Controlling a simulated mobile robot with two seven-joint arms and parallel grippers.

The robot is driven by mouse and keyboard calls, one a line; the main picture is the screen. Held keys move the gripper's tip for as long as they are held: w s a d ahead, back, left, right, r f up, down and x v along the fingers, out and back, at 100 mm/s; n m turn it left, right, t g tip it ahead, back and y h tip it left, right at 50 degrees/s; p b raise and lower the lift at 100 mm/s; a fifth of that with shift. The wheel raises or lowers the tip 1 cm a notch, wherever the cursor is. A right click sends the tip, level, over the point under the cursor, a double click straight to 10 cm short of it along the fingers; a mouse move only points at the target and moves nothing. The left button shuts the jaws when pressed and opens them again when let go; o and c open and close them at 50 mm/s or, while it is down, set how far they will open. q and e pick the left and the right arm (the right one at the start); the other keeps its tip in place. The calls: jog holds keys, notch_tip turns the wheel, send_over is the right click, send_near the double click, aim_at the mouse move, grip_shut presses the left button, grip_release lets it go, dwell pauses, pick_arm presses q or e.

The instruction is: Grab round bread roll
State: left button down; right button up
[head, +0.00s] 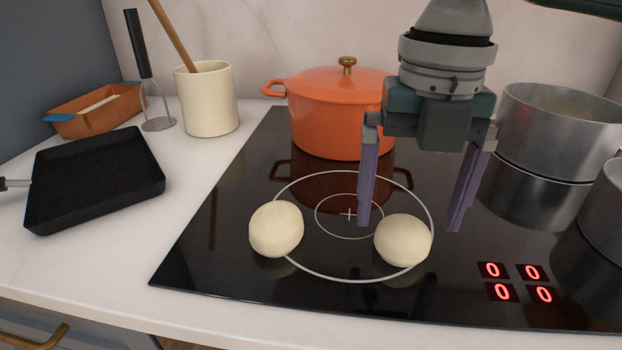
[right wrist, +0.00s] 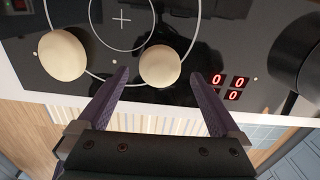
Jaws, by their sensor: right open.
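Two pale round bread rolls rest on the black glass cooktop. The left roll (head: 276,229) sits on the left part of the white burner ring, and it also shows in the right wrist view (right wrist: 62,56). The right roll (head: 403,240) sits on the ring's lower right part; in the right wrist view (right wrist: 160,66) it lies beyond and between the fingertips. My right gripper (head: 410,226) is open and empty, its purple fingers pointing down above the cooktop, close to the right roll. It fills the lower part of the right wrist view (right wrist: 160,80). My left gripper is not seen.
An orange lidded pot (head: 330,112) stands behind the burner ring. Steel pots (head: 548,130) stand at right. A black square pan (head: 95,178), a cream utensil crock (head: 208,100) and an orange baking dish (head: 95,112) are on the white counter at left. Red digits (head: 515,282) glow on the cooktop.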

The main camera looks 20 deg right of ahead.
aim_at(406, 222)
notch_tip(406, 222, down, 4)
jog(key=shift+r, duration=0.2)
jog(key=shift+c, duration=0.2)
jog(key=c, duration=1.3)
jog(key=shift+r, duration=0.15)
